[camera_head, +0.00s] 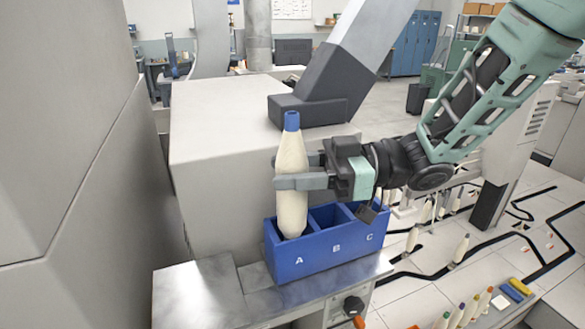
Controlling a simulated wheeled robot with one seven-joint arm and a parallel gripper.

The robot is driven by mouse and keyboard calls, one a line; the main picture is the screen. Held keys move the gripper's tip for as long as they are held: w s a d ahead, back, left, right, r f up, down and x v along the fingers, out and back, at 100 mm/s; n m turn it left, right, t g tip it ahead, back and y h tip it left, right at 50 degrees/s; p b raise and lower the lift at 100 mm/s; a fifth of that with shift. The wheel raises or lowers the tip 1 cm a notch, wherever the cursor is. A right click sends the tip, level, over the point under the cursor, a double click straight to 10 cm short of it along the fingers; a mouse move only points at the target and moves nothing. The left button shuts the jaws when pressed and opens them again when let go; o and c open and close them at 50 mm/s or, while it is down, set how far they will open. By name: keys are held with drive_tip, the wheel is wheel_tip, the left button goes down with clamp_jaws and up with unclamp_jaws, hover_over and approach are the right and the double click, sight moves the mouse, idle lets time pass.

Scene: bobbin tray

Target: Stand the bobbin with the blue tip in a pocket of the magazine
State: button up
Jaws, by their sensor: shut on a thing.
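The bobbin (291,160) is cream-coloured with a blue tip (291,121). It stands upright, with its lower end inside pocket A of the blue magazine (318,262). I cannot tell whether its base rests on the pocket floor. My gripper (283,182) reaches in from the right and is shut on the bobbin around its middle. The magazine has pockets lettered A, B and C in a row from left to right. Pocket B (327,216) looks empty. Pocket C is partly hidden by my gripper and wrist.
The magazine sits on a metal ledge (207,289) with a black knob (353,306) on its front. A large pale machine housing (230,150) stands close behind. More bobbins with coloured tips (470,310) stand at the lower right.

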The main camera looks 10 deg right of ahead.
drive_tip(key=shift+f+b, duration=1.05)
drive_tip(key=shift+f, duration=0.5)
drive_tip(key=o, duration=1.1)
drive_tip(key=shift+d, duration=0.1)
drive_tip(key=d+b, duration=0.5)
drive_tip(key=d, duration=1.2)
drive_tip(key=shift+d+r, duration=0.15)
drive_tip(key=shift+r, duration=0.05)
